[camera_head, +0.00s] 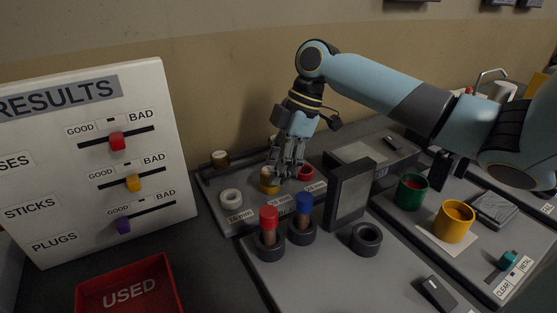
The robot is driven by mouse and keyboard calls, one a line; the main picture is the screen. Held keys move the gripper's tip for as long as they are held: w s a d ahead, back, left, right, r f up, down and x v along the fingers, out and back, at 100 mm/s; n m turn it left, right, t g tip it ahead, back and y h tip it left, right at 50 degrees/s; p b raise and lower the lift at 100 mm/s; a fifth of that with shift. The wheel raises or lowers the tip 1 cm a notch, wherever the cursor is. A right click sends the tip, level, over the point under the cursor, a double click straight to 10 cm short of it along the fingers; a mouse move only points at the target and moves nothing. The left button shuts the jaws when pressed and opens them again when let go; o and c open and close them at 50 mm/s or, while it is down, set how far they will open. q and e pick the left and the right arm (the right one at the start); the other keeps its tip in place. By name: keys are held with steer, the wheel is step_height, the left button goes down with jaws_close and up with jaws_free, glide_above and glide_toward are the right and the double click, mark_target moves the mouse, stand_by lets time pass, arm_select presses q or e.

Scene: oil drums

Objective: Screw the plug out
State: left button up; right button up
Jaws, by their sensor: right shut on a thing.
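My right gripper (280,177) points down at the tray (240,216) against the back wall. A red ring-shaped piece (306,173) sits just right of the fingers, and a white ring (231,198) sits to the left, both on the tray. The contact at the fingertips is small and hard to make out. My left gripper does not show.
A results board (160,190) with coloured sliders stands at left. A red USED bin (130,290) is in front of it. Sticks with a red top (268,217) and a blue top (304,204) stand in holders near the tray. Green (411,192) and yellow (454,222) cups stand at right.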

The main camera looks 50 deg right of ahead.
steer(key=n+b, duration=0.1)
steer(key=n+g+b, duration=0.1)
steer(key=n, duration=0.1)
steer(key=w+n+b, duration=0.1)
steer(key=b, duration=0.1)
steer(key=shift+a+f+n+g, duration=0.2)
steer(key=shift+f+n+g, duration=0.05)
steer(key=shift+n+g, duration=0.15)
steer(key=shift+r+n+g+b, duration=0.3)
steer(key=shift+n, duration=0.4)
